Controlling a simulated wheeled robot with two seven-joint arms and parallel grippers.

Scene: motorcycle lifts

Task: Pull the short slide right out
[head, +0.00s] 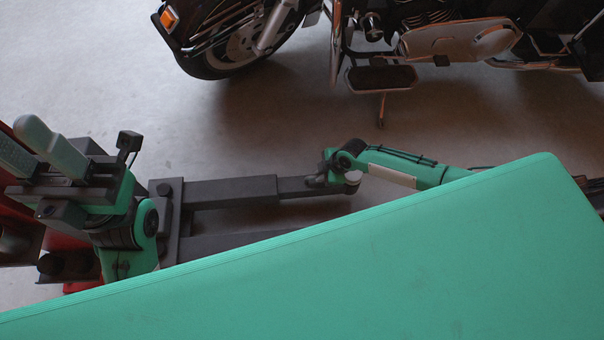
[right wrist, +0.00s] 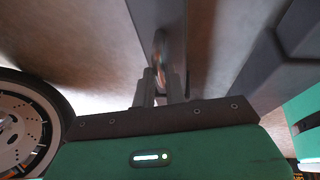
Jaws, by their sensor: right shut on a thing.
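The short slide (head: 300,187) is a thin dark grey bar. It sticks out to the right from a thicker dark sleeve (head: 230,192), low above the floor. My right gripper (head: 322,181) is at the slide's outer end. In the right wrist view its two grey fingers (right wrist: 160,88) are closed on a thin, round-edged part at that end. The grey bar (right wrist: 157,25) runs away beyond them. My left gripper (head: 38,145) is at the far left, its two pale fingers apart and nothing seen between them. How far the slide reaches inside the sleeve is hidden.
A second dark bar (head: 240,240) runs alongside, partly hidden. It seems to show at right in the wrist view (right wrist: 292,40). Red lift parts (head: 75,250) are at the left. A motorcycle (head: 450,45) stands at the top, its wheel (right wrist: 22,125) near my right gripper. Floor between is clear.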

